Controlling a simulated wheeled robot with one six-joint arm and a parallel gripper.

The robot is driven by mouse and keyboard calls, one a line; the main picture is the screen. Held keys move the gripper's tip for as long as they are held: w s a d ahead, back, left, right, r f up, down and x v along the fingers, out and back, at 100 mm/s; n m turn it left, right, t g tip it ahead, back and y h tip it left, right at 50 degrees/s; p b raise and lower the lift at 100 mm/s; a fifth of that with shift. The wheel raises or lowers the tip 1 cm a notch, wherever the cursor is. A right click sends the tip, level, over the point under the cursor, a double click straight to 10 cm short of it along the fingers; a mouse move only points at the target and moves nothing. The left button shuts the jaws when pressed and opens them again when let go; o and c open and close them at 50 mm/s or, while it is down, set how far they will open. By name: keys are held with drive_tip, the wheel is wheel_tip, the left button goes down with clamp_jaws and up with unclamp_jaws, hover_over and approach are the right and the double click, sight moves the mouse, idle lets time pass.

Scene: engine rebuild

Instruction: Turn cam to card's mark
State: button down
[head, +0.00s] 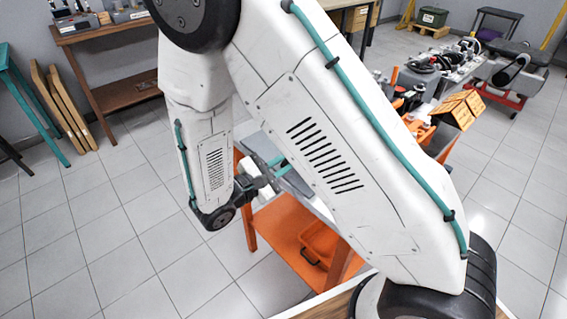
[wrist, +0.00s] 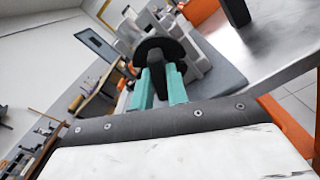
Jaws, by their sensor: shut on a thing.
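In the wrist view my gripper (wrist: 159,92) has its two teal fingers shut on a black part with a rounded top (wrist: 157,48), which looks like the cam or its handle. The black part stands in front of a pale grey block-like fixture (wrist: 190,50). A dark-framed pale panel (wrist: 98,45) is to the left of it; I cannot tell if it is the card. No mark is readable. In the head view my gripper (head: 278,165) is at a grey bench top, and my arm hides most of the work there.
The bench has orange legs and an orange lower shelf (head: 277,222) holding an orange bin (head: 319,243). An orange rack (head: 456,108) and engine parts (head: 440,60) are at the right. A brown side table (head: 110,45) stands at the back left.

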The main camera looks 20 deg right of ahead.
drive_tip(key=m, duration=1.1)
drive_tip(key=shift+f+m, duration=0.1)
drive_tip(key=shift+m, duration=0.3)
idle(0.3)
drive_tip(key=c, duration=1.4)
unclamp_jaws()
drive_tip(key=v, duration=0.8)
